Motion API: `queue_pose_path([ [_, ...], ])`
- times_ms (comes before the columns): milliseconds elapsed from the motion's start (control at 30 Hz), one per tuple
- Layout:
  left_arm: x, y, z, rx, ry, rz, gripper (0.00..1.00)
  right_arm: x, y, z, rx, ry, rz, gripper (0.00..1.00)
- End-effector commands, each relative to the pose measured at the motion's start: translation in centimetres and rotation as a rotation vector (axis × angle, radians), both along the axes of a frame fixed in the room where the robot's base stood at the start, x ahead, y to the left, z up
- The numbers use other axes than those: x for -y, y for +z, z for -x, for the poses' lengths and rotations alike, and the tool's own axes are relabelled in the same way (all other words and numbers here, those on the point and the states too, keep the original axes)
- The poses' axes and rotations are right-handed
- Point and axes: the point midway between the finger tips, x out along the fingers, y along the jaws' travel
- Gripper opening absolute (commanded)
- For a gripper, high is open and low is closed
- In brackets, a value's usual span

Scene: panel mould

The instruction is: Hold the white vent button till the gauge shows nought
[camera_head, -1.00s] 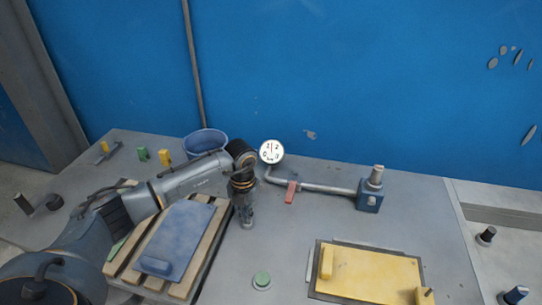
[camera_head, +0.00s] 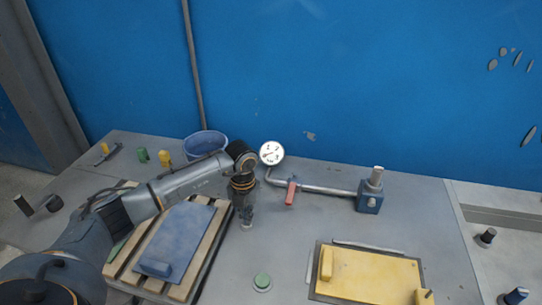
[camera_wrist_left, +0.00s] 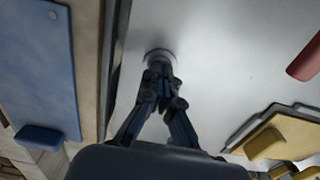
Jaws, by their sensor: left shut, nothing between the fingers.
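The round white gauge (camera_head: 271,153) stands on a pipe behind my left gripper. Its dark needle appears to point to the lower left of the dial; the exact reading is too small to tell. My left gripper (camera_head: 246,222) points straight down at the bench, shut and empty. In the left wrist view its closed fingertips (camera_wrist_left: 160,62) are over a small round pale button (camera_wrist_left: 152,53), mostly hidden by them. They appear to touch it, but how far it is pressed cannot be told. My right gripper is not in view.
A green button (camera_head: 262,281) is nearer the front. A red lever (camera_head: 291,191) sits on the pipe, which ends at a blue block (camera_head: 369,203). A blue panel (camera_head: 178,238) lies on slats at left, a yellow panel (camera_head: 370,274) at right. A blue bucket (camera_head: 205,146) stands behind my arm.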

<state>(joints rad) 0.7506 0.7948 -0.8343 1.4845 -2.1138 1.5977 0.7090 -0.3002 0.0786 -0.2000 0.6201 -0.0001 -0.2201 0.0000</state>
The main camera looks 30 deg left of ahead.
Motion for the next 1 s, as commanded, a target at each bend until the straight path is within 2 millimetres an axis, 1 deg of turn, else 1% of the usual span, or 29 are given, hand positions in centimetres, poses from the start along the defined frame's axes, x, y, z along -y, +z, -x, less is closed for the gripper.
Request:
queue_pose_path([
  [167, 0.0, 1.4, 0.0, -0.001, -0.001, -0.001, 0.00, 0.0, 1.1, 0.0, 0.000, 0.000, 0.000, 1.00],
  [700, 0.0, 6.8, 0.0, 0.000, 0.001, 0.000, 0.00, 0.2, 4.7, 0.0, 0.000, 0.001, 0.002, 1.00],
  [800, 0.0, 7.1, 0.0, 0.000, 0.001, 0.000, 0.00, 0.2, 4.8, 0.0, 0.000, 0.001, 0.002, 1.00],
  [1000, 0.0, 6.9, 0.0, 0.000, 0.000, 0.000, 0.00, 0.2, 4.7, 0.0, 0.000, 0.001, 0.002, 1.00],
])
